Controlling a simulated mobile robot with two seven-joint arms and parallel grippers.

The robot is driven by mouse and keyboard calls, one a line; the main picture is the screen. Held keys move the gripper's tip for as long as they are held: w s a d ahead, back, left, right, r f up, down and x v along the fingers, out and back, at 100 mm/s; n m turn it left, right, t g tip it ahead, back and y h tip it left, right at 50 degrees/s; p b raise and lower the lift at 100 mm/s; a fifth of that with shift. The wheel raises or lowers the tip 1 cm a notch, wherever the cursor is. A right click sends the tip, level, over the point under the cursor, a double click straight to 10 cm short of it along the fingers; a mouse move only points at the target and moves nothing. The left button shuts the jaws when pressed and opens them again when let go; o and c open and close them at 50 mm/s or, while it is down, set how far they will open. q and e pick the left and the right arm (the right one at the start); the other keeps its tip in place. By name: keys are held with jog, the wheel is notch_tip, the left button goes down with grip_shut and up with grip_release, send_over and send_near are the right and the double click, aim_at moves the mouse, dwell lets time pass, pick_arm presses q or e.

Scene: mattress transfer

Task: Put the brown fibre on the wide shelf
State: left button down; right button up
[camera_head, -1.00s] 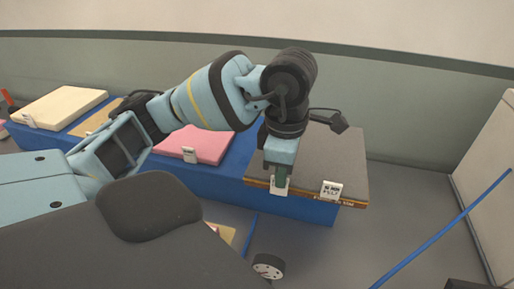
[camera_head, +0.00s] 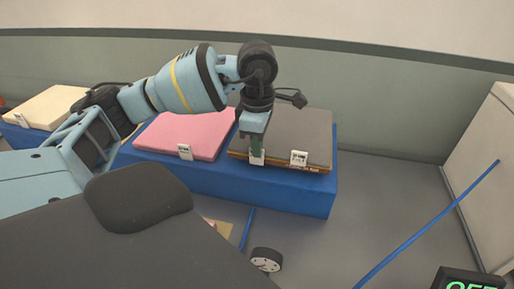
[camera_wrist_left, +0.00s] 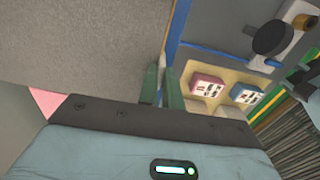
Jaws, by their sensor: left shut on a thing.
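My left gripper (camera_head: 257,153) is shut on the near edge of a grey-topped slab (camera_head: 295,128) with a brown edge and a white label. The slab lies over the right end of the long blue bench (camera_head: 250,186), beside the pink slab; I cannot tell whether it rests fully on it. In the left wrist view the green fingers (camera_wrist_left: 162,85) are close together at the edge of the grey slab (camera_wrist_left: 80,40). No separate brown slab is clear now; my left arm covers part of the bench.
A blue pole (camera_head: 425,227) leans at the right, near a pale cabinet (camera_head: 485,160). A round grey-and-white object (camera_head: 265,260) is on the floor.

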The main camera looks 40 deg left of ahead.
pick_arm(q)
jog(key=shift+f, duration=1.1)
jog(key=shift+f, duration=0.15)
jog(key=c, duration=1.6)
grip_release()
notch_tip(320, 180, up, 12)
jog(key=shift+r+p, duration=0.15)
jog(key=shift+p, duration=0.35)
jog(key=shift+s, duration=0.1)
